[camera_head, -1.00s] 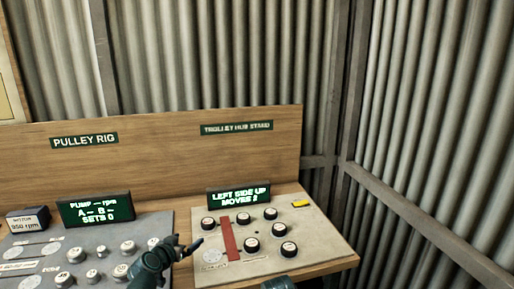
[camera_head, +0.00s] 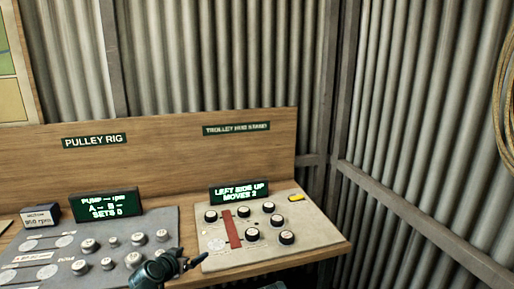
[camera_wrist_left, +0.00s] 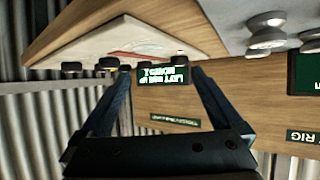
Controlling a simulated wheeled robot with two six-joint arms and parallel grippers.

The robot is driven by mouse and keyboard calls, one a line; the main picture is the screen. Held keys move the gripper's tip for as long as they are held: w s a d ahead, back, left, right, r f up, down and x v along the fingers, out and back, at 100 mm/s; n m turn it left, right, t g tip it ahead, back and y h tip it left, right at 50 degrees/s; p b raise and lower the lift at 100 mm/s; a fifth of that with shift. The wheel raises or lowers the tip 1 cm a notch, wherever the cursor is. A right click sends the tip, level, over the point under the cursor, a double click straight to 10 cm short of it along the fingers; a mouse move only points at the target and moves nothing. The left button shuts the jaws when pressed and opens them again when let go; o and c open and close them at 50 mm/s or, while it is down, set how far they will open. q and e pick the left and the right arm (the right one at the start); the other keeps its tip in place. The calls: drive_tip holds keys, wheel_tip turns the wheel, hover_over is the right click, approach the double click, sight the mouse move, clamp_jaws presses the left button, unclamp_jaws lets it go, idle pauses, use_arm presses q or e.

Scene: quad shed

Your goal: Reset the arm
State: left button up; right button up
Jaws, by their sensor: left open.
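My left gripper (camera_head: 190,262) is at the bottom of the head view, in front of the gap between the two panels on the bench. In the left wrist view its two fingers (camera_wrist_left: 158,80) stand apart with nothing held between them. That view is upside down, with the lit display (camera_wrist_left: 163,75) reading "LEFT SIDE UP" seen between the fingers. A small dark teal part (camera_head: 273,286) shows at the bottom edge of the head view; whether it is my right gripper I cannot tell.
The trolley hub panel (camera_head: 265,256) has several black knobs, a red strip (camera_head: 232,229) and a yellow piece (camera_head: 297,198). The pulley rig panel (camera_head: 160,218) at left carries several silver knobs and a display (camera_head: 106,205). Corrugated walls stand behind and right.

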use_arm(q)
drive_tip(key=s+d+f+m+g+p, duration=0.2)
drive_tip(key=s+d+f+g+p, duration=0.25)
drive_tip(key=s+d+g, duration=0.65)
drive_tip(key=s+d+y+p, duration=0.1)
drive_tip(key=s+d+y, duration=0.1)
drive_tip(key=s, duration=0.5)
drive_tip(key=s+d+n+g+y, duration=0.1)
drive_tip(key=s+d+y, duration=0.1)
drive_tip(key=s, duration=0.4)
drive_tip(key=shift+s+d+f+g+y+p, duration=0.2)
drive_tip(key=shift+s+f+g+y+p, duration=0.1)
drive_tip(key=shift+s+f+y+p, duration=0.1)
